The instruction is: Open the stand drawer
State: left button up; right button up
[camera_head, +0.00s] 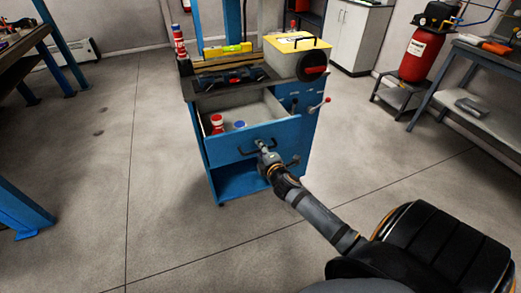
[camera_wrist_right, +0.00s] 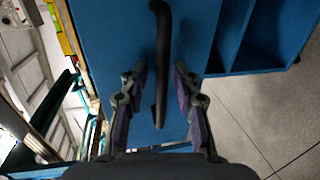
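The blue stand (camera_head: 222,178) is in the middle of the head view. Its drawer (camera_head: 256,133) is out from the body, and its pale inside shows from above. A red-topped item (camera_head: 217,122) and a blue-capped item (camera_head: 239,125) are inside. My right gripper (camera_head: 263,147) is at the drawer front, by the black handle (camera_head: 246,151). In the right wrist view, the right gripper's (camera_wrist_right: 160,75) two fingers are apart, one on each side of the handle (camera_wrist_right: 163,50), with gaps visible. My left gripper is not in view.
An open shelf is below the drawer. A lever with a red knob (camera_head: 326,100) sticks out at the stand's right side. A red tank (camera_head: 414,55) and a workbench (camera_head: 482,62) are on the right. The floor in front of the stand is clear.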

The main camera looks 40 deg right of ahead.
jog(key=shift+s+a, duration=0.1)
jog(key=shift+s, duration=0.2)
jog(key=v, duration=1.1)
jog(key=shift+s, duration=0.15)
